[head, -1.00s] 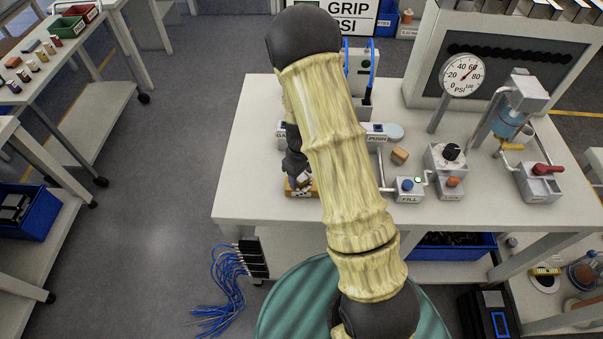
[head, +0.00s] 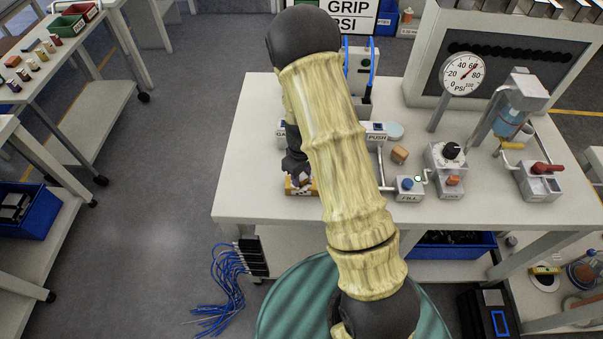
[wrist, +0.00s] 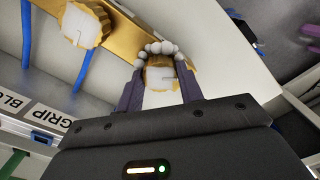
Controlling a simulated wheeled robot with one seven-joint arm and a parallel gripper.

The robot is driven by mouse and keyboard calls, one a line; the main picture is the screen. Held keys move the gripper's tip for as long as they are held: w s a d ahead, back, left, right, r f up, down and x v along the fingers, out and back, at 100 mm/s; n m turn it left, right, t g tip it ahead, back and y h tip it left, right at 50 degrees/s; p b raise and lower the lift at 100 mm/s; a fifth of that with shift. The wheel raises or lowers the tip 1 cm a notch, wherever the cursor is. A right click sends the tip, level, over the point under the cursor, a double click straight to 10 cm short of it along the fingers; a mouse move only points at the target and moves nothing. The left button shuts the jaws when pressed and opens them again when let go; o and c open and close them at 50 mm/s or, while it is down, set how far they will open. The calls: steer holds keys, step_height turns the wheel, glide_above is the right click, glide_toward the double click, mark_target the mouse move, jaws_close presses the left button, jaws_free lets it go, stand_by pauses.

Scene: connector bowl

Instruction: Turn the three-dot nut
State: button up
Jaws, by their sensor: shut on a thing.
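In the wrist view, a white-faced nut with a jagged gold rim (wrist: 160,78) sits between the two dark fingers of my gripper (wrist: 160,88), which is shut on it. Several pale round beads arc over its far edge. A second similar nut (wrist: 84,26) is on the gold-coloured bar (wrist: 125,47), to the upper left and apart from the gripper. I cannot make out dots on either nut. In the head view, my gripper (head: 296,168) is at the brass block (head: 300,190) near the table's front left. My arm hides part of this area.
The white table (head: 245,190) holds a small wooden block (head: 400,154), a FILL button box (head: 409,188), a black-knob box (head: 450,170), a pressure gauge (head: 462,74) and a red-lever box (head: 540,180). The table's front left is bare.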

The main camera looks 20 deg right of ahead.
steer(key=m, duration=0.6)
steer(key=shift+m, duration=0.4)
steer(key=m, duration=0.3)
steer(key=shift+r+m, duration=0.1)
steer(key=shift+m, duration=0.2)
steer(key=m, duration=0.3)
steer(key=shift+m+p, duration=0.3)
steer(key=m+p, duration=0.1)
steer(key=m, duration=0.4)
steer(key=m+p, duration=0.2)
steer(key=m, duration=0.4)
steer(key=shift+w, duration=0.1)
steer(key=o, duration=1)
